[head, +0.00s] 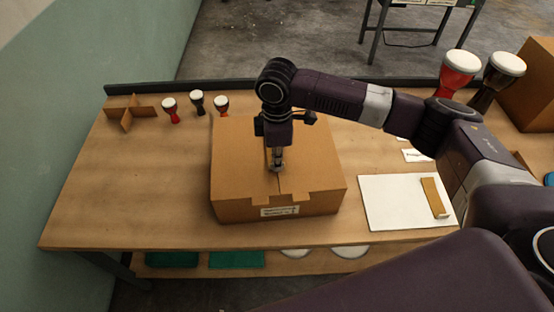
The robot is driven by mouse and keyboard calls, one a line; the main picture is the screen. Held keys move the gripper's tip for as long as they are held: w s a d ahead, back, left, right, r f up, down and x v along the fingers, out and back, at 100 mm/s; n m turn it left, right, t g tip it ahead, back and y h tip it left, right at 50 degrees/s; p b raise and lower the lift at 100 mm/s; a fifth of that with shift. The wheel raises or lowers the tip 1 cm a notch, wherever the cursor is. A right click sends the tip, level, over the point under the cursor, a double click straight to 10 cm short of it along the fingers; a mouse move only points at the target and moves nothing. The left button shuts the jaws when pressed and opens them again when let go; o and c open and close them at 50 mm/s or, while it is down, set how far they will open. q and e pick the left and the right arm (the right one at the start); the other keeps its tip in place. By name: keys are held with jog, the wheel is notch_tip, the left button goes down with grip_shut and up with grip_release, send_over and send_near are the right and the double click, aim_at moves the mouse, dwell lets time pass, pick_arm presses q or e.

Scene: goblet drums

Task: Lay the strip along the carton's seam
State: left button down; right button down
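The closed brown carton (312,170) stands on the table, with a seam running front to back across its top. My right gripper (276,168) points down at the carton's top, right at the seam. Its fingertips look small and close together, and whether they are shut or hold anything is unclear. A thin line shows beside the gripper on the seam; I cannot tell whether it is a strip or the flap edge. A short tan strip-like piece (434,197) lies on a white board (390,203) right of the carton. My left gripper is not in view.
Small goblet drums (197,103) and a cardboard divider (128,113) stand behind the carton at left. Larger goblet drums (460,65) and another carton (528,85) stand at the back right. The wooden table (130,200) is clear left of the carton.

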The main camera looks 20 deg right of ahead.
jog(key=shift+f, duration=0.35)
jog(key=c, duration=2.1)
grip_release()
